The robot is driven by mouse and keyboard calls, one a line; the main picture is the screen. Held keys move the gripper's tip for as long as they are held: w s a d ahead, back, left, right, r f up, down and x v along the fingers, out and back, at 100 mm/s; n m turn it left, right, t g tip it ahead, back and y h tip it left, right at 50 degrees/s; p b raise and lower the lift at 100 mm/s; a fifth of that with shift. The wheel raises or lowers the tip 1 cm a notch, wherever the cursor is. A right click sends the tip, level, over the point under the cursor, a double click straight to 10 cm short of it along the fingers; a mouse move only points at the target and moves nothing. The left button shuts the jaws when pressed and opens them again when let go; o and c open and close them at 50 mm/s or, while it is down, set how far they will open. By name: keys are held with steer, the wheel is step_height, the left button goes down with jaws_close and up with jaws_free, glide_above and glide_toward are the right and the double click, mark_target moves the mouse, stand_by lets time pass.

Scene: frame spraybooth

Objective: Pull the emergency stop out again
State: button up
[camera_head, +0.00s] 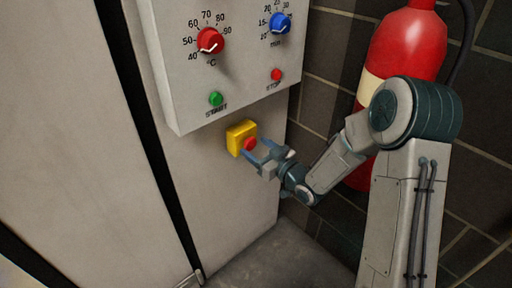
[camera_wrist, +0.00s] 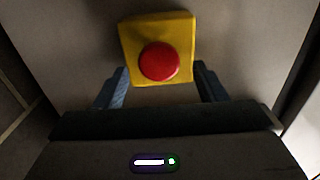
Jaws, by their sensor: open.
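The emergency stop is a round red button (camera_head: 249,144) on a yellow box (camera_head: 235,138), fixed to the pale panel below the control box. In the wrist view the red button (camera_wrist: 159,61) is near the top middle, with its yellow box (camera_wrist: 128,38) around it. My gripper (camera_head: 256,153) is open and close in front of the button. In the wrist view its two fingers (camera_wrist: 160,85) stand left and right of the button's lower side, with gaps to it. I cannot tell how deep the button sits.
Above is a grey control box (camera_head: 245,70) with a red dial (camera_head: 210,41), a blue dial (camera_head: 280,24), a green START button (camera_head: 216,99) and a red STOP button (camera_head: 276,75). A red fire extinguisher (camera_head: 408,45) hangs on the dark tiled wall at the right, behind my arm.

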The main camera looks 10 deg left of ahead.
steer(key=shift+w+a, duration=0.35)
steer(key=shift+a, duration=0.05)
steer(key=c, duration=1.4)
steer(key=shift+s+d+f+b, duration=0.1)
steer(key=shift+s+d+b, duration=0.4)
steer(key=shift+d, duration=0.1)
steer(key=o, duration=1.2)
steer(key=shift+o, duration=1)
steer(key=shift+d, duration=0.15)
